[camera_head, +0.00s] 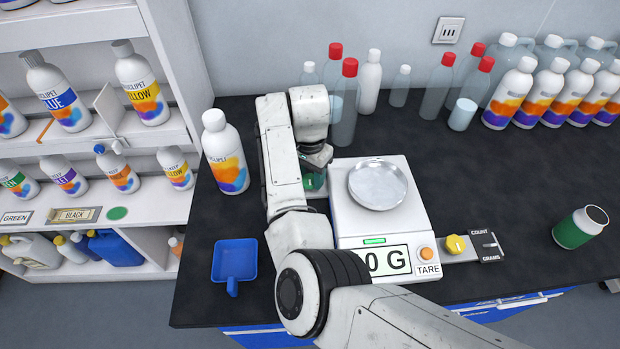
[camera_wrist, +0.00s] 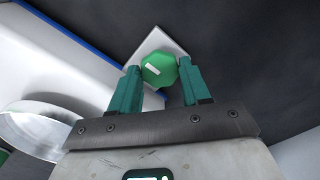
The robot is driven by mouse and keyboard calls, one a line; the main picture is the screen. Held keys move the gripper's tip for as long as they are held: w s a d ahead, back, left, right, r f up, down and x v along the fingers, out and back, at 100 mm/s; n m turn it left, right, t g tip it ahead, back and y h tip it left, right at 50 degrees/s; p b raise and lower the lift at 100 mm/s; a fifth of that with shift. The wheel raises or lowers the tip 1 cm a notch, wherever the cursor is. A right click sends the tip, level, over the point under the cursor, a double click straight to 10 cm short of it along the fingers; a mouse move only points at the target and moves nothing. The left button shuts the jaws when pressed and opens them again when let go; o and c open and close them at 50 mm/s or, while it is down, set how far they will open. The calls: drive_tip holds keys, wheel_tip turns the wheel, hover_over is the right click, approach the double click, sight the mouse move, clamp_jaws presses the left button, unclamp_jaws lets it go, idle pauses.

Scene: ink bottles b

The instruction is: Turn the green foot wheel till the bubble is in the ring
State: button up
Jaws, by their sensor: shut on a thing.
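The green foot wheel (camera_wrist: 158,70) is a faceted green knob with a small white mark on top. It sits on a white square plate (camera_wrist: 150,44) beside the scale. My gripper (camera_wrist: 158,74) has its two teal fingers on either side of the wheel and is shut on it. In the head view my gripper (camera_head: 316,172) points down at the left side of the white scale (camera_head: 350,215), and my wrist hides most of the wheel. I cannot make out the bubble or its ring in either view.
The scale carries a round metal pan (camera_head: 378,186). A TARE button (camera_head: 427,254) and a yellow knob (camera_head: 456,244) are at its front right. A large ink bottle (camera_head: 224,155) stands left of my arm, with a blue scoop (camera_head: 235,260) in front. Clear bottles (camera_head: 345,110) stand behind.

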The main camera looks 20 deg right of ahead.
drive_tip(key=c, duration=0.4)
drive_tip(key=m, duration=0.4)
drive_tip(key=shift+m, duration=0.3)
drive_tip(key=m, duration=0.4)
drive_tip(key=shift+m, duration=0.4)
drive_tip(key=m, duration=0.4)
drive_tip(key=shift+b, duration=0.4)
